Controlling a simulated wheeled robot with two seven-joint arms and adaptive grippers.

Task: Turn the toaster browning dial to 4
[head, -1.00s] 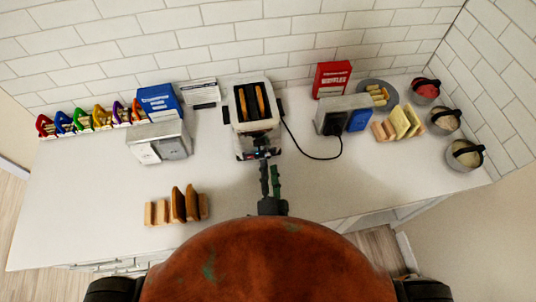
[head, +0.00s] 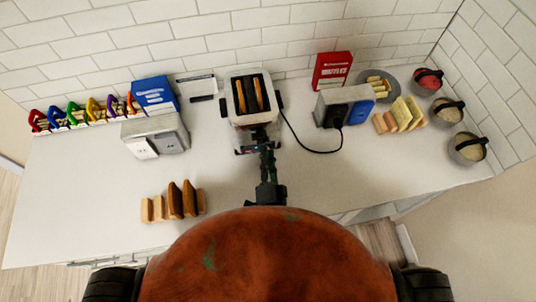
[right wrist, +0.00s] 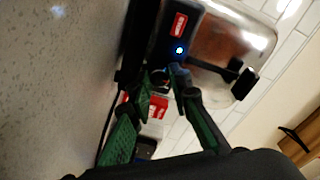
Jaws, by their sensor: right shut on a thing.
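The toaster (head: 233,112) stands at the back middle of the counter in the head view, with two toast slices in its slots. Its metal body (right wrist: 229,42) fills the upper part of the right wrist view, tilted. A blue light (right wrist: 179,50) and a red label (right wrist: 178,25) show on its front. My right gripper (right wrist: 170,78) has its green and black fingers at this front, just below the light. It is shut on the browning dial, which the fingertips largely hide; its setting cannot be read. In the head view the right gripper (head: 257,140) meets the toaster's near side. My left gripper is out of view.
A second appliance (head: 155,134) and a blue box (head: 154,95) stand left of the toaster. A grey appliance (head: 332,108) and a red box (head: 331,71) stand right. A black cord (head: 308,150) curves nearby. Bread slices (head: 174,202) stand at front left.

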